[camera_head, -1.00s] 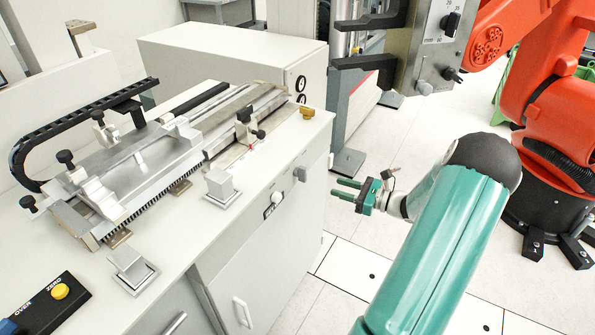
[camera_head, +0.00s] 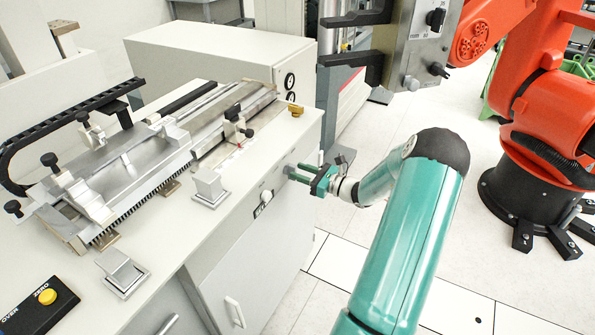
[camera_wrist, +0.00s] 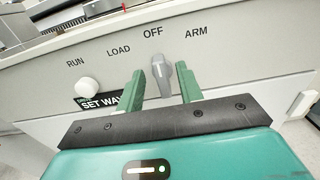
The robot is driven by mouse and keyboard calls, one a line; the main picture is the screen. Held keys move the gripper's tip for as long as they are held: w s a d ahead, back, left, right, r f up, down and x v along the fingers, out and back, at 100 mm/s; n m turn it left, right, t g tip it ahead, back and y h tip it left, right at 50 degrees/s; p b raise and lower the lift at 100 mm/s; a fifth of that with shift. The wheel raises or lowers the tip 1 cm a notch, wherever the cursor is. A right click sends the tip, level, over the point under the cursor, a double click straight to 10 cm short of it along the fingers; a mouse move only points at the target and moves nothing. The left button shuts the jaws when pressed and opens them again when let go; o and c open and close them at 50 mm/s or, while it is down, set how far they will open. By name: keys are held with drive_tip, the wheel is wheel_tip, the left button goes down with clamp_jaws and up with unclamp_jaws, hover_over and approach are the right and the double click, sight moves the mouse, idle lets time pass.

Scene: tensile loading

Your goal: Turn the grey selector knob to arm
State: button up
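The grey selector knob (camera_wrist: 161,76) is on the light front panel, pointing roughly up at the OFF mark. The ARM mark (camera_wrist: 196,31) is to its upper right; LOAD and RUN are to the left. My gripper (camera_wrist: 161,80) is open, with one green finger on each side of the knob in the wrist view. A gap shows on the left; on the right I cannot tell whether the finger touches. In the head view my gripper (camera_head: 302,174) reaches to the panel at the knob (camera_head: 289,170), which the fingers partly hide.
A white round knob (camera_wrist: 87,87) and a black SET WAY-like label (camera_wrist: 98,102), partly covered, are left of my gripper. The bench top (camera_head: 170,230) carries a metal slide rig. An orange arm (camera_head: 540,110) stands at the right.

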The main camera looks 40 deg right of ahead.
drive_tip(key=shift+x, duration=0.85)
clamp_jaws()
drive_tip(key=shift+d+m, duration=0.1)
drive_tip(key=shift+m, duration=0.3)
drive_tip(key=m, duration=0.5)
drive_tip(key=d+m, duration=0.1)
drive_tip(key=m, duration=0.2)
drive_tip(key=shift+w+f, duration=0.15)
drive_tip(key=shift+f, duration=0.1)
